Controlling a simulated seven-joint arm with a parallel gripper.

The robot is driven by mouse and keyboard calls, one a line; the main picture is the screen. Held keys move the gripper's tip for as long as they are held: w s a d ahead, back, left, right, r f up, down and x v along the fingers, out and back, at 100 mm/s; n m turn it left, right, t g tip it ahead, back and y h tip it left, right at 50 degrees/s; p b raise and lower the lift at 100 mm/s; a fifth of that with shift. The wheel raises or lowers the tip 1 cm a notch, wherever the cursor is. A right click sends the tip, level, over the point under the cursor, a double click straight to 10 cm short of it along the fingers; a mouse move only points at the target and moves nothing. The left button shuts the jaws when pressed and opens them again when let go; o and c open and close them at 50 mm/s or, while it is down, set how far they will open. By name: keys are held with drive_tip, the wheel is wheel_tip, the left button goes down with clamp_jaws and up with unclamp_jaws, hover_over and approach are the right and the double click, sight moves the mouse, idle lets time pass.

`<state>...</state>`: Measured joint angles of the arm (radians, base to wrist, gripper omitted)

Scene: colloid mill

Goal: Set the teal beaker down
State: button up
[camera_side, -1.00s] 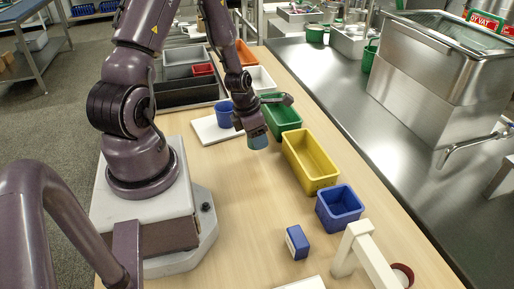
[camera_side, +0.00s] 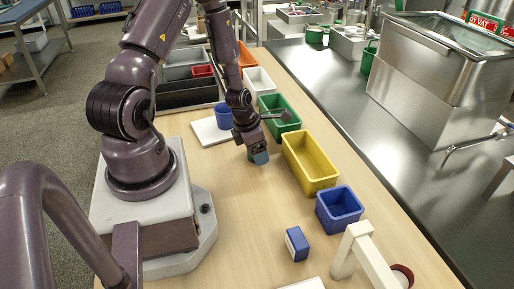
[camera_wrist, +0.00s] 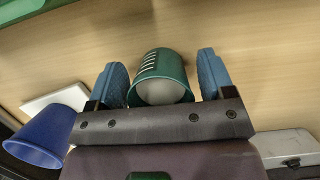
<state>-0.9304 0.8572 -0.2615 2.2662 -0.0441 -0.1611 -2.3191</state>
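The teal beaker (camera_wrist: 163,72) shows in the wrist view between the two blue finger pads of my gripper (camera_wrist: 163,85). Its rim faces the camera, with pale slotted marks on its side and something whitish inside. The rim lies close to both pads, and narrow strips of table show beside its far end, so I cannot tell whether the pads press on it. In the side view my gripper (camera_side: 260,157) is tilted low over the wooden table, left of the yellow bin. The beaker is hard to separate from the pads there, and contact with the table is unclear.
A blue cup (camera_side: 223,116) stands on a white board (camera_side: 207,132) behind my gripper. Green (camera_side: 281,118), yellow (camera_side: 318,178) and blue (camera_side: 340,215) bins line the right side. A blue-and-white block (camera_side: 297,243) lies nearer. The table between is bare.

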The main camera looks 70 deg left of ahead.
drive_tip(key=d+r+m, duration=0.2)
drive_tip(key=r+m, duration=0.2)
drive_tip(key=r, duration=0.5)
drive_tip(key=d+r+m, duration=0.2)
drive_tip(key=r+m, duration=0.2)
drive_tip(key=r, duration=0.5)
drive_tip(key=s+d+r+m+t, duration=0.1)
drive_tip(key=s+d+r+m, duration=0.2)
drive_tip(key=m, duration=1.1)
drive_tip(key=s+d+r+m+t, duration=0.1)
drive_tip(key=s+d+r+m, duration=0.3)
drive_tip(key=d+r+m, duration=0.6)
wheel_tip(320, 180, up, 3)
drive_tip(key=m, duration=0.4)
drive_tip(key=shift+d, duration=0.25)
